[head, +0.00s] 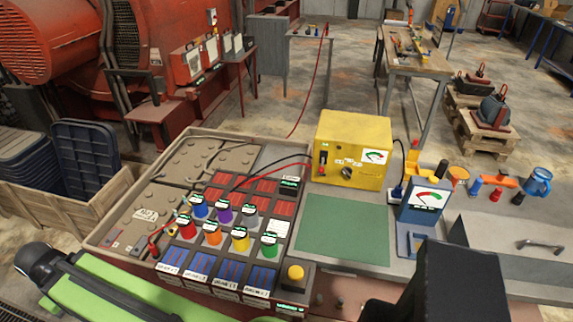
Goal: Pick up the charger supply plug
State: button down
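The yellow charger box (350,150) stands at the back of the bench, with a meter and a knob on its front. A dark cable leaves its right side. A small dark blue piece with a pale mark (397,191) is at the cable's lower end, just behind the blue meter stand (423,207). It looks like the supply plug, but it is too small to be sure. My gripper's fingers are not visible. A large black shape in the lower right foreground, likely part of my arm, covers the bench front there.
A green mat (342,230) lies clear before the charger. Coloured cylinders stand on the dark rack (225,285) to its left, beside the battery tray (118,228). A yellow button (295,273) is at front.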

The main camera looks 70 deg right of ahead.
aim_at(396, 193)
jog(key=z, duration=0.1)
jog(key=k, duration=0.95)
jog(key=u, duration=1.35)
jog(key=i, duration=1.55)
jog(key=z, duration=4.75)
jog(key=i, duration=0.95)
jog(key=u, duration=0.15)
